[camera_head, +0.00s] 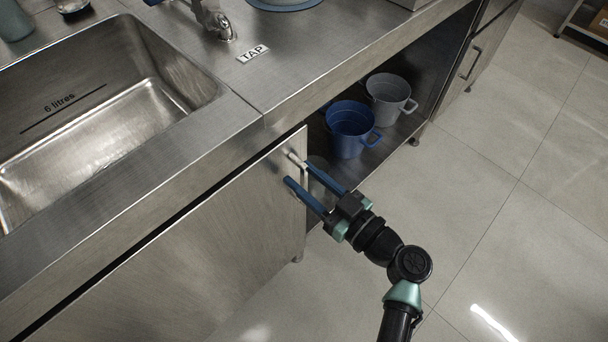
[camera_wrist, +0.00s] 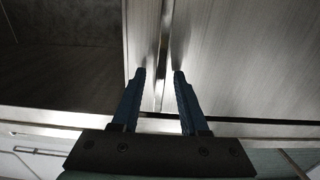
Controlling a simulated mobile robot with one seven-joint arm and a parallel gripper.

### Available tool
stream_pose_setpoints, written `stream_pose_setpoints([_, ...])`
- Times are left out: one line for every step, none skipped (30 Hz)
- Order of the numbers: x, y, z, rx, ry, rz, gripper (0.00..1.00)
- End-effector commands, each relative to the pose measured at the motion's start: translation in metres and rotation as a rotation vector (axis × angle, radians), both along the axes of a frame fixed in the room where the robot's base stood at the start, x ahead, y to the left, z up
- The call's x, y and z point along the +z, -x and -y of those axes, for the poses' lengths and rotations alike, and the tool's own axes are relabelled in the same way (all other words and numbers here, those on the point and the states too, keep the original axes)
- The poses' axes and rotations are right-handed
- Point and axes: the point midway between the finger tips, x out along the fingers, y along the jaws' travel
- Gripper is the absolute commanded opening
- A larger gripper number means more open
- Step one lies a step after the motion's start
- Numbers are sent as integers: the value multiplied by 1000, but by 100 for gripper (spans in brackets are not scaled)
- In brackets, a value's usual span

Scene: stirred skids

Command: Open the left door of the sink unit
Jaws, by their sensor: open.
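The left door (camera_head: 205,250) of the sink unit is a brushed steel panel below the sink. It looks shut or nearly shut; I cannot tell which. Its upright bar handle (camera_head: 297,160) is near the door's upper right edge. My gripper (camera_head: 299,171) is open at the handle, with one blue finger on each side of it. In the wrist view my gripper (camera_wrist: 160,74) points at the door, and the thin handle bar (camera_wrist: 166,55) shows between the fingertips. I cannot tell whether either finger touches the bar.
A further door (camera_head: 482,55) with a handle is beyond. The sink basin (camera_head: 120,110) and tap (camera_head: 212,18) are above. The tiled floor (camera_head: 500,190) at right is clear.

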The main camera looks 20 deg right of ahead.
Motion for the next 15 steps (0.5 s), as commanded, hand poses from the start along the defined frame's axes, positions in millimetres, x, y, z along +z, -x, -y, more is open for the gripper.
stream_pose_setpoints([0, -3, -1, 0, 0, 0, 44])
stream_pose_setpoints([0, -3, -1, 0, 0, 0, 44])
stream_pose_setpoints([0, -4, -2, 0, 0, 0, 44])
stream_pose_setpoints([0, -5, -2, 0, 0, 0, 44])
stream_pose_setpoints([0, -5, -2, 0, 0, 0, 44])
stream_pose_setpoints([0, -5, -2, 0, 0, 0, 44])
stream_pose_setpoints([0, -5, -2, 0, 0, 0, 44])
stream_pose_setpoints([0, -5, -2, 0, 0, 0, 44])
stream_pose_setpoints([0, -5, -2, 0, 0, 0, 44])
stream_pose_setpoints([0, -5, -2, 0, 0, 0, 44])
stream_pose_setpoints([0, -5, -2, 0, 0, 0, 40])
stream_pose_setpoints([0, -5, -2, 0, 0, 0, 33])
stream_pose_setpoints([0, -5, -2, 0, 0, 0, 28])
stream_pose_setpoints([0, -5, -2, 0, 0, 0, 22])
stream_pose_setpoints([0, -5, -2, 0, 0, 0, 15])
